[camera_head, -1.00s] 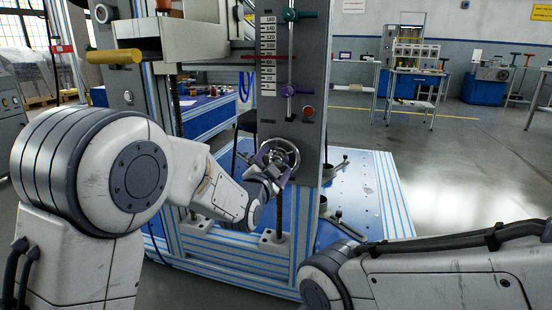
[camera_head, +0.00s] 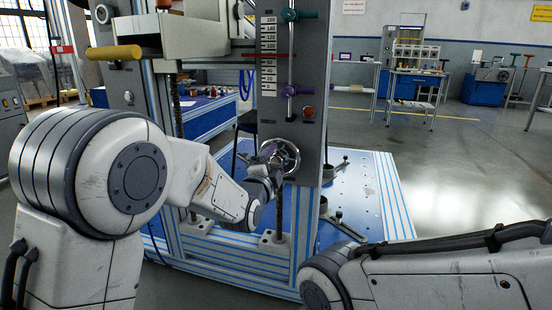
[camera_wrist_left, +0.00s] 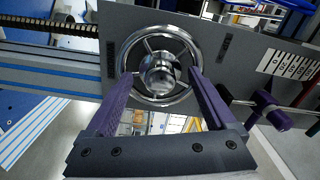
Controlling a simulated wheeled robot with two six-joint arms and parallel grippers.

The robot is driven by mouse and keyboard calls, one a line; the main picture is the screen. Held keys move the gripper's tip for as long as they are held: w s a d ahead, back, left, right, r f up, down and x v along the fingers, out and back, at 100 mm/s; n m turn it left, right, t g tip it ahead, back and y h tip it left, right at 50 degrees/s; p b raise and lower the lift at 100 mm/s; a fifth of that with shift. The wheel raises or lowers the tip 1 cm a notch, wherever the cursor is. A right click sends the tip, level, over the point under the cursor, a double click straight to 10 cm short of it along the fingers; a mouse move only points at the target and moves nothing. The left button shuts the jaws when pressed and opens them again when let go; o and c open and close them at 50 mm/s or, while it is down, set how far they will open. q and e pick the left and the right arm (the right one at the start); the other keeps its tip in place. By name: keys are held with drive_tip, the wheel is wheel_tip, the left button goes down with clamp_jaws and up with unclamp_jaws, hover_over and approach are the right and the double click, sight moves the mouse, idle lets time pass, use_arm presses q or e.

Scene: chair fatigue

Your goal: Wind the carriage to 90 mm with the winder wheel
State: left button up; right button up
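The winder wheel (camera_head: 287,160) is a shiny chrome handwheel with spokes on the grey upright panel. In the left wrist view, the wheel (camera_wrist_left: 184,41) faces me with its round hub in the middle. My left gripper (camera_head: 270,158) is at the wheel. Its two purple fingers (camera_wrist_left: 160,75) are spread apart, one on each side of the hub, overlapping the wheel's rim in the picture; contact cannot be told. My right gripper is out of view.
A purple knob (camera_head: 289,91) and a teal knob (camera_head: 289,15) sit on a rod beside the scale. A red button (camera_head: 309,111) is right of it. A yellow handle (camera_head: 114,53) sticks out at left. Blue base plate (camera_head: 350,185) lies below; open floor is right.

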use_arm(q)
drive_tip(key=shift+s+a+f+b, duration=0.1)
drive_tip(key=shift+s+f+b, duration=0.2)
drive_tip(key=shift+b, duration=0.15)
drive_tip(key=shift+s+a+r, duration=0.1)
drive_tip(key=shift+s+a, duration=0.15)
drive_tip(key=shift+s, duration=0.25)
drive_tip(key=shift+s+a+r, duration=0.1)
drive_tip(key=shift+s+a, duration=0.15)
drive_tip(key=shift+s, duration=0.65)
drive_tip(key=shift+n+b, duration=0.45)
drive_tip(key=shift+n, duration=0.45)
drive_tip(key=n+b, duration=0.1)
drive_tip(key=n, duration=0.3)
drive_tip(key=shift+n, duration=0.3)
drive_tip(key=shift+r+n, duration=0.1)
drive_tip(key=shift+n, duration=1)
